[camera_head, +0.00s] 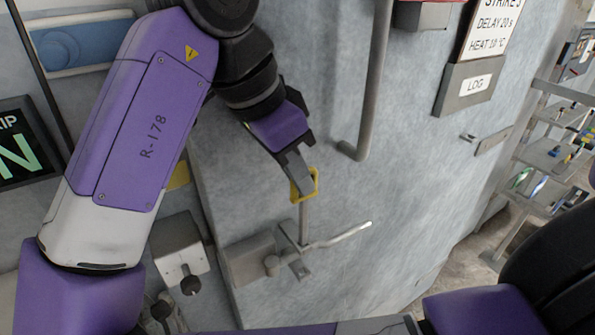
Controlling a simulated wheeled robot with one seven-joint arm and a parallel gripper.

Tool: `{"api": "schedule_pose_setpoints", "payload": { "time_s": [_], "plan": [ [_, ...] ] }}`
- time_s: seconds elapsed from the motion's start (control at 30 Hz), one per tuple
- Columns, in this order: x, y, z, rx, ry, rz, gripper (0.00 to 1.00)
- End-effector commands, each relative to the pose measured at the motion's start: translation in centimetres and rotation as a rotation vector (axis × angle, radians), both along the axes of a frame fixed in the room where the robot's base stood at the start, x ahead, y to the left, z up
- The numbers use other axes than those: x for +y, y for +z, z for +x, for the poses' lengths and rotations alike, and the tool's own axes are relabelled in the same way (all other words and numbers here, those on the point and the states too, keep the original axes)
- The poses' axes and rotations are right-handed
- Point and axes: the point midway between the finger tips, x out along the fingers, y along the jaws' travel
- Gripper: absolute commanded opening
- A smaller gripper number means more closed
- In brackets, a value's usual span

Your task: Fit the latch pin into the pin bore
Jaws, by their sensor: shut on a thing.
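A latch pin with a yellow grip (314,184) and a thin grey shaft hangs below my gripper (300,180). My gripper is shut on the yellow grip, and the shaft points down. The shaft's lower end meets the outline of the latch bracket (292,240) on the grey door. I cannot tell whether the tip is in the pin bore, in front of it or above it. The bore itself is not clearly visible. A latch lever (342,237) reaches out to the right from the bracket, close below the pin.
A vertical grey door handle (375,85) stands right of my gripper. A grey box with a dark knob (182,255) is at lower left. The LDG sign (474,86) is at upper right. Shelves with small items (548,153) stand at far right. The door face right of the lever is clear.

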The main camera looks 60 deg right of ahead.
Motion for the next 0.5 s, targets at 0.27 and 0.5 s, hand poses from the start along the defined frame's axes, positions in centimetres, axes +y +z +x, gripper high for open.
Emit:
{"api": "schedule_pose_setpoints", "payload": {
  "time_s": [0.27, 0.5],
  "plan": [
    [0.00, -0.63, 0.00, 0.000, 0.000, 0.000, 0.00],
    [0.00, -1.11, 0.00, 0.000, 0.000, 0.000, 0.00]
  ]
}}
